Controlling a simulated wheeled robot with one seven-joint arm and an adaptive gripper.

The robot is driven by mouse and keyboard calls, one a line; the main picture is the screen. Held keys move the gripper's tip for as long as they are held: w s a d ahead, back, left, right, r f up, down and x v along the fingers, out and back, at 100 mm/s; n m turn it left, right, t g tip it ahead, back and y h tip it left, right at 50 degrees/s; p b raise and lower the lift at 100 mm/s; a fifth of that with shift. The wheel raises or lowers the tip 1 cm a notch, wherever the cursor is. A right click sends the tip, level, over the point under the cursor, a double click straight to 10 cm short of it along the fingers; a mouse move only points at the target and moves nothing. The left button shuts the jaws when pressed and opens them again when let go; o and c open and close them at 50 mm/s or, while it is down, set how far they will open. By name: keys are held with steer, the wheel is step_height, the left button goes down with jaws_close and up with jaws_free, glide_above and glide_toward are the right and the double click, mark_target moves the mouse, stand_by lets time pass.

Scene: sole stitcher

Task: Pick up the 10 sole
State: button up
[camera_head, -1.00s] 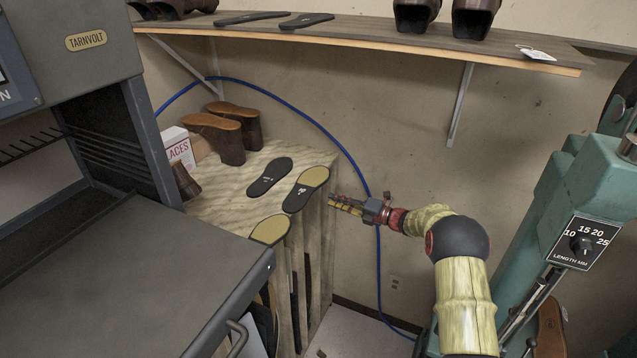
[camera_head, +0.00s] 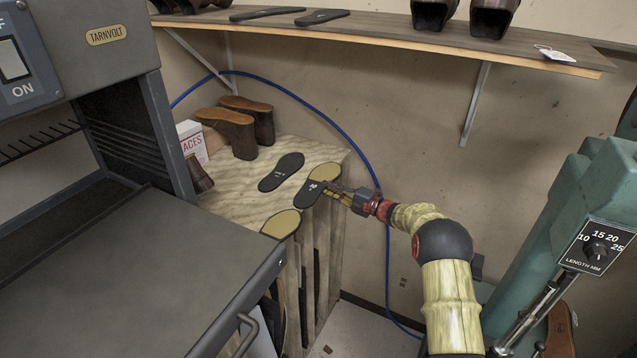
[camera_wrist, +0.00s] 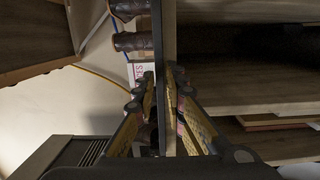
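Several flat soles lie on the wooden stand (camera_head: 235,200). One with a tan toe and a black lower part (camera_head: 324,172) lies at the stand's right edge and bears a white mark too small to read surely. A black sole (camera_head: 281,172) lies left of it, and a tan one (camera_head: 281,224) at the front edge. My gripper (camera_head: 332,188) comes in from the right, its tips at the right-edge sole. In the wrist view its fingers (camera_wrist: 164,84) stand apart on either side of a thin edge-on layer; whether they touch it is unclear.
Brown shoe forms (camera_head: 228,130) and a white laces box (camera_head: 191,140) stand at the back of the stand. A grey machine (camera_head: 150,280) fills the left front, a green machine (camera_head: 565,220) the right. A wall shelf (camera_head: 400,38) with soles and shoes runs above.

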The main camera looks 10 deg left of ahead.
steer(key=shift+w+a, duration=0.1)
jaws_close()
stand_by(0.3)
stand_by(0.4)
